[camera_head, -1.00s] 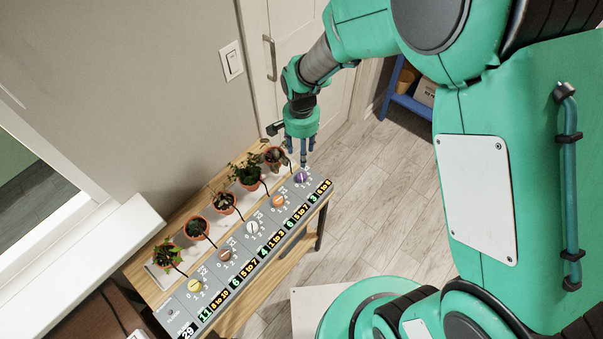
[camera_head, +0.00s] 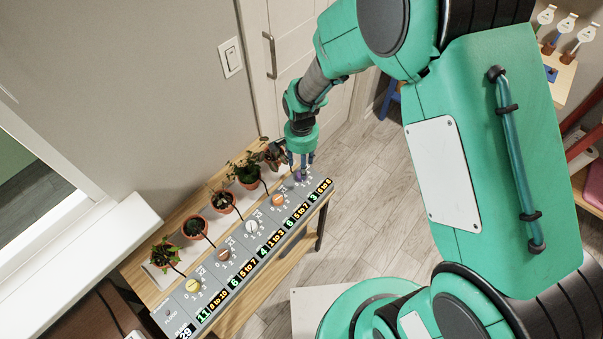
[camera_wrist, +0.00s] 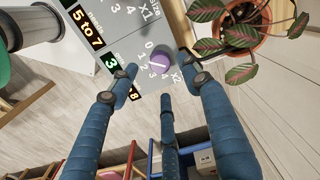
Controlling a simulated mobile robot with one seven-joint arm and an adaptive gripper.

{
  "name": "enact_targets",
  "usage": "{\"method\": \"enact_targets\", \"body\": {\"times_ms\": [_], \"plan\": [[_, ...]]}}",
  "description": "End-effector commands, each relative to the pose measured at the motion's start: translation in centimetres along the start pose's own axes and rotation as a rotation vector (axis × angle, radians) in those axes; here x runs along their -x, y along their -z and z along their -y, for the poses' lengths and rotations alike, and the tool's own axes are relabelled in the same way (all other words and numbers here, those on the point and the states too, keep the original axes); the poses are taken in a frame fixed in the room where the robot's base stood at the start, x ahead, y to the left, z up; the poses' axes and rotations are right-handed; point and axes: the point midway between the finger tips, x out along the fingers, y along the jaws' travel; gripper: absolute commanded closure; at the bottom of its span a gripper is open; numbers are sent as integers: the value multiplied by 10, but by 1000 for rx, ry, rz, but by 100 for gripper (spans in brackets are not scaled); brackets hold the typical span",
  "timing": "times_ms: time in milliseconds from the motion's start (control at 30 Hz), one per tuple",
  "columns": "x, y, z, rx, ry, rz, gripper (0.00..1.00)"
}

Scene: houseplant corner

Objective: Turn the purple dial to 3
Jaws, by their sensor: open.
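The purple dial (camera_head: 299,176) is at the far right end of the grey panel, partly hidden by my fingers in the head view. In the wrist view the purple dial (camera_wrist: 158,63) shows between my fingers, with numbers 0 to 4 printed around it. A pale mark crosses its top; I cannot tell surely which number it points to. A green 3 (camera_head: 313,197) shows beside "6 to 8" on the display strip. My gripper (camera_head: 301,166) is open, pointing down just above the dial. In the wrist view its blue fingers (camera_wrist: 159,76) are spread around the dial; contact is unclear.
The grey panel also has orange (camera_head: 278,200), white (camera_head: 251,227), brown (camera_head: 224,254) and yellow (camera_head: 193,285) dials. Several potted plants line its back edge. The nearest pot (camera_wrist: 236,38) is close to my fingers. Bare floor (camera_head: 365,215) lies right of the wooden table.

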Motion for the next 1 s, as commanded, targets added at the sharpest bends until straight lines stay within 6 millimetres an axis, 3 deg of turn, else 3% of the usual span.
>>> {"method": "enact_targets", "body": {"times_ms": [100, 333, 800, 833, 1000], "plan": [[-21, 0, 0, 0, -2, 2, 52], [-45, 0, 0, 0, -1, 1, 52], [-53, 0, 0, 0, 0, 0, 52], [-53, 0, 0, 0, 0, 0, 54], [-53, 0, 0, 0, 0, 0, 88]]}}
